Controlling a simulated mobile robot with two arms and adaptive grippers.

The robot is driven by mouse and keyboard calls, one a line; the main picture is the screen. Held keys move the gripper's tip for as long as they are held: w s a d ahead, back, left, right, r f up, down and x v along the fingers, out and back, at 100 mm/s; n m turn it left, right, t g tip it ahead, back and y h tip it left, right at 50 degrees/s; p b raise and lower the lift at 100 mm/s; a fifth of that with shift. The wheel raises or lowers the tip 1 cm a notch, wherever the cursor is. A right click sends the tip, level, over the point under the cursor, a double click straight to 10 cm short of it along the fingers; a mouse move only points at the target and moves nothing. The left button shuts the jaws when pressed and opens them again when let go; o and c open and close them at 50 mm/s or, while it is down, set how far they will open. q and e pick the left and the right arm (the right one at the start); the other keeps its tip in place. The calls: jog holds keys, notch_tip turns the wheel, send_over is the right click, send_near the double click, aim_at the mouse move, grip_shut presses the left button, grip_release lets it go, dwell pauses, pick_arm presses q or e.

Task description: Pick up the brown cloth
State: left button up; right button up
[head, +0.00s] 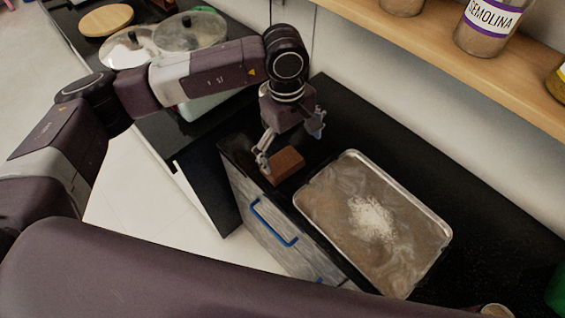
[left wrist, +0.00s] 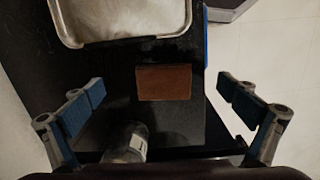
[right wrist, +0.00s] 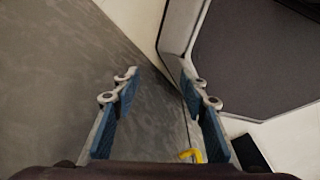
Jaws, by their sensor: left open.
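The brown cloth (head: 286,167) is a small folded block lying on the black counter, left of the metal tray in the head view. It also shows in the left wrist view (left wrist: 164,83), flat and between the two fingers with clear gaps on both sides. My left gripper (head: 291,149) is open above the cloth, its fingers spread and pointing down. One finger partly overlaps the cloth's left edge in the head view. My right gripper (right wrist: 165,92) is open and empty, away from the counter top.
A metal tray (head: 325,235) with white powder lies right of the cloth. A glass jar (left wrist: 128,142) stands near the cloth. A shelf (head: 430,45) with jars overhangs the back. Pot lids (head: 190,31) lie at upper left. A blue drawer handle (head: 272,228) is in front.

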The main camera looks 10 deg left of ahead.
aim_at(283, 161)
pick_arm(q)
jog(key=shift+w+a+y, duration=0.2)
jog(key=shift+a, duration=0.3)
jog(key=shift+w+a+y, duration=0.2)
jog(key=shift+a, duration=0.3)
jog(key=shift+w+a+f, duration=0.1)
jog(key=shift+a+f, duration=0.1)
jog(key=shift+a, duration=0.05)
jog(key=f+p, duration=0.1)
jog(key=f, duration=0.1)
jog(key=f+p, duration=0.1)
jog(key=f, duration=0.1)
jog(key=f+p, duration=0.1)
jog(key=f, duration=0.1)
jog(key=shift+w+a+f, duration=0.1)
jog(key=shift+w+f, duration=0.05)
jog(key=shift+w, duration=0.25)
jog(key=shift+f, duration=0.4)
jog(key=shift+c, duration=0.3)
jog(key=c, duration=1.2)
jog(key=shift+r, duration=0.1)
